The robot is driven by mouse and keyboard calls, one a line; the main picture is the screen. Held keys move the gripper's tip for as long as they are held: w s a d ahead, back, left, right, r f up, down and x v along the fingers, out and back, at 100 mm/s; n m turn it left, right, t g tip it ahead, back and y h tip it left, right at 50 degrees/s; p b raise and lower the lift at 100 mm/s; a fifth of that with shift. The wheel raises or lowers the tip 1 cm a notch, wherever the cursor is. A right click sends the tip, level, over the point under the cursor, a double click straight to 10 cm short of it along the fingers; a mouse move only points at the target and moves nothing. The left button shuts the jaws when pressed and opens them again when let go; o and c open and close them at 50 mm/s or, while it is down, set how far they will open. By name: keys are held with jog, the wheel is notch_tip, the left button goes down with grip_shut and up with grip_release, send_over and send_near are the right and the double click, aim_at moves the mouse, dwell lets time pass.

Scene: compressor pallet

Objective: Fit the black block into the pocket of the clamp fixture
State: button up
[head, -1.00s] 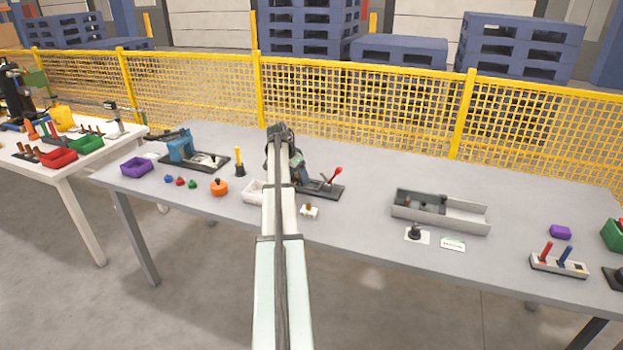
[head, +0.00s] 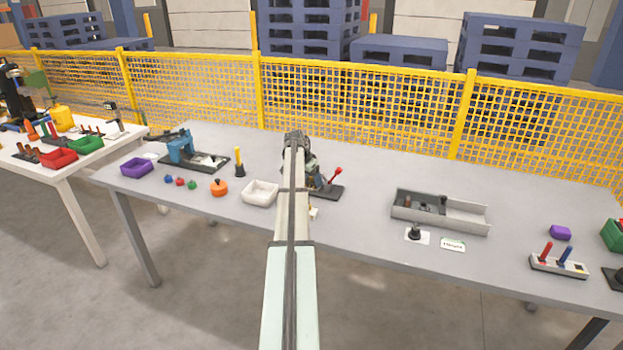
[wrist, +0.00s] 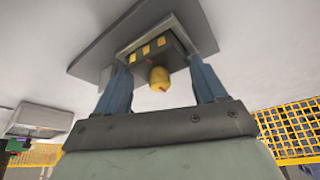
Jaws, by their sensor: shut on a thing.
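The black block (wrist: 172,58), with yellow squares on one face and a rounded yellow knob (wrist: 160,78), is between the two blue fingers of my gripper (wrist: 161,66) in the wrist view. My gripper is shut on it. Behind the block is a flat dark plate, the base of the clamp fixture (wrist: 115,45). The view does not show clearly whether the block is in the pocket or above it. In the head view the clamp fixture (head: 330,191), with a red-knobbed lever, is partly hidden by my arm, which also hides the block and my gripper.
A white bin (head: 260,193) and an orange round piece (head: 219,187) are left of my arm. A blue-bodied fixture (head: 182,150) stands farther left. A grey divided tray (head: 465,217) is to the right. The grey table is clear between the clamp fixture and this tray.

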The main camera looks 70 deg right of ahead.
jog(key=shift+a+f, duration=0.1)
jog(key=shift+f, duration=0.35)
jog(key=shift+f, duration=0.2)
jog(key=o, duration=1.2)
jog(key=shift+a, duration=0.1)
jog(key=shift+w+r, duration=0.15)
jog(key=shift+r, duration=0.45)
jog(key=v, duration=1.2)
jog(key=shift+r, duration=0.1)
